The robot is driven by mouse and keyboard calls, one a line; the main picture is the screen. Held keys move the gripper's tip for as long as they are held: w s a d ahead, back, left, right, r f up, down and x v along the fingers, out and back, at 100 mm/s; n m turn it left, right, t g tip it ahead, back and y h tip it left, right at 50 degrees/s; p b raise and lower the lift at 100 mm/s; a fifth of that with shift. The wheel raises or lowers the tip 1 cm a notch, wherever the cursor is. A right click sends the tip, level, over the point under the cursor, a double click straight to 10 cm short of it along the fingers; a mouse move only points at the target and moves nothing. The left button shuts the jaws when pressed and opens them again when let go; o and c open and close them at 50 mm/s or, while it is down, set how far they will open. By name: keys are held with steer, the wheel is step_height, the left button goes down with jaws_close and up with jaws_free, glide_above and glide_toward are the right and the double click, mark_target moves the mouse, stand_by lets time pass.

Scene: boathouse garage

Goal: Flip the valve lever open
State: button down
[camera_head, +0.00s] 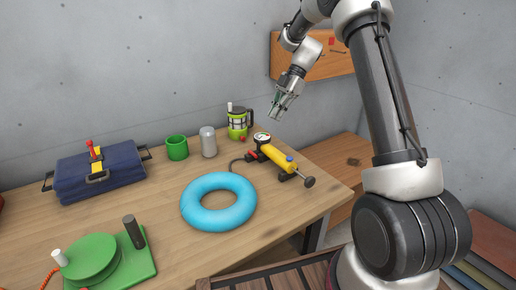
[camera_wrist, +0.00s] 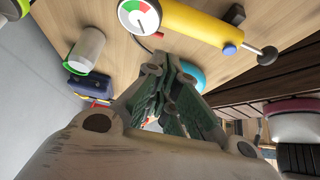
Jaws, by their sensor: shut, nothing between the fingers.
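I take the red lever to be the valve lever. My gripper (camera_head: 274,115) is in the air above the bench's right back part, far to the right of the lever. It also shows in the wrist view (camera_wrist: 168,70), shut and empty, touching nothing.
A yellow pump (camera_head: 277,157) with a gauge lies below my gripper. A blue ring (camera_head: 218,202), green cup (camera_head: 177,148), grey canister (camera_head: 208,142) and green lantern (camera_head: 237,122) stand between. A green reel (camera_head: 92,258) sits front left. Bare wood lies left of the ring.

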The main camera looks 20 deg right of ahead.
mark_target(256, 156)
steer(key=x, duration=1.4)
steer(key=shift+s+a+m+t, duration=0.15)
steer(key=shift+a+m+t, duration=0.2)
steer(key=shift+m+t, duration=0.45)
steer(key=shift+s+a+m+t, duration=0.1)
steer(key=shift+a+m+t, duration=0.15)
steer(key=shift+m, duration=0.4)
steer(key=shift+a+m+t, duration=0.2)
steer(key=shift+m+t, duration=0.05)
steer(key=shift+m, duration=0.4)
steer(key=a+m+t, duration=0.1)
steer(key=m, duration=0.1)
steer(key=a+m+t, duration=0.1)
steer(key=m, duration=0.2)
steer(key=a+m+t+h, duration=0.1)
steer(key=m+t, duration=0.1)
steer(key=m, duration=0.1)
steer(key=shift+w+a, duration=0.15)
steer(key=shift+w, duration=0.2)
steer(key=m+h, duration=0.1)
steer(key=w+a+m+t, duration=0.1)
steer(key=m, duration=0.1)
steer(key=shift+t+h, duration=0.3)
steer(key=shift+h, duration=0.1)
steer(key=shift+d, duration=0.1)
